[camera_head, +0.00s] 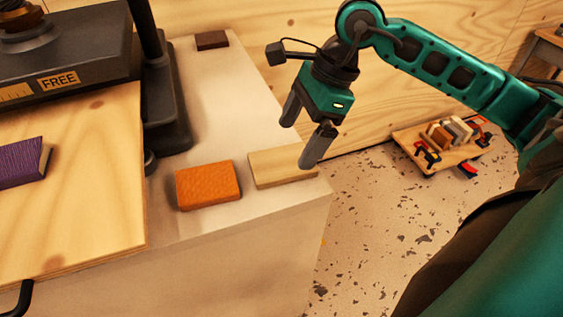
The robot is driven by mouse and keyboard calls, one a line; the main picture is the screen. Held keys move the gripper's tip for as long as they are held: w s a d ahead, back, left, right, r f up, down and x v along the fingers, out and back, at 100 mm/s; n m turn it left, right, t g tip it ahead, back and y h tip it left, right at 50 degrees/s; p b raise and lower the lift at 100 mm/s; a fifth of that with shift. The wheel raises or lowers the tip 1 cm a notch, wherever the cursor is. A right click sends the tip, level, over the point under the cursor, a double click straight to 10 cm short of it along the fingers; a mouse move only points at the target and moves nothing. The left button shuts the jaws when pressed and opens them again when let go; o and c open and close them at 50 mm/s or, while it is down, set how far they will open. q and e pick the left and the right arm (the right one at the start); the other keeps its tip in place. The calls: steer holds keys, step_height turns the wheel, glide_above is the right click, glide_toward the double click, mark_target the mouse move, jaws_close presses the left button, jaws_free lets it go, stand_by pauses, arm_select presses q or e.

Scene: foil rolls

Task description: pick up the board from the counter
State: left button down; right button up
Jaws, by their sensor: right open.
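The board (276,169) is a flat, pale wooden block lying on the light counter (240,112), near its front right corner. My right gripper (303,145) is over the board's right part, its two grey fingers apart with nothing between them. The nearer finger overlaps the board's right end in the picture; I cannot tell whether it touches. My left gripper is not in view.
An orange block (208,185) lies just left of the board. A dark machine marked FREE (66,75) and a wooden panel with a purple block (22,163) are at left. A dark brown block (212,40) lies at the back. A cluttered wooden board (442,144) is on the speckled floor.

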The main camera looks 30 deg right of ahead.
mark_target(287, 160)
steer(key=x, duration=0.4)
steer(key=shift+s+f, duration=0.1)
steer(key=shift+f, duration=0.05)
steer(key=shift+c, duration=0.3)
steer(key=c, duration=0.9)
steer(key=shift+o, duration=0.2)
